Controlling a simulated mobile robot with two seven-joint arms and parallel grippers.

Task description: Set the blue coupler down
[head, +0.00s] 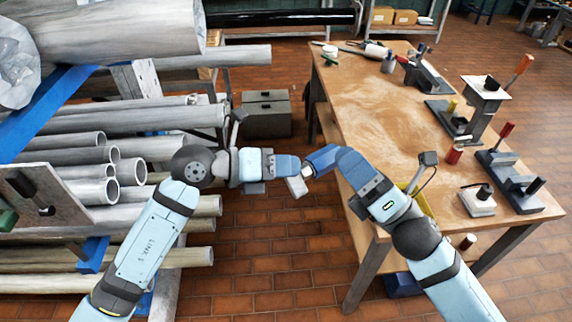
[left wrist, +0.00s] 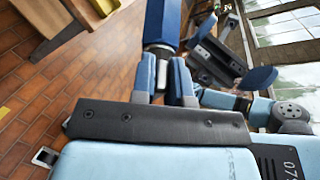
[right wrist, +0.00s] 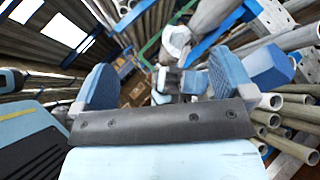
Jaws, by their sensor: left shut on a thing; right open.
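The blue coupler (head: 322,158) is held in the air between the pipe rack and the workbench. My left gripper (head: 298,172) is shut on its grey end. In the left wrist view the dark blue body (left wrist: 162,22) sticks out beyond the left fingertips (left wrist: 162,75). My right gripper (head: 348,168) is open, close to the coupler's other end in the head view. In the right wrist view nothing is seen gripped between the right fingers (right wrist: 165,85); a blue faceted end, seemingly the coupler's (right wrist: 268,65), shows just outside the right-hand finger.
The wooden workbench (head: 385,100) stands at the right, its middle and near left largely bare. Clamps and fixtures (head: 483,100) line its right side. A rack of grey pipes (head: 100,160) fills the left. A grey box (head: 266,115) stands on the brick floor.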

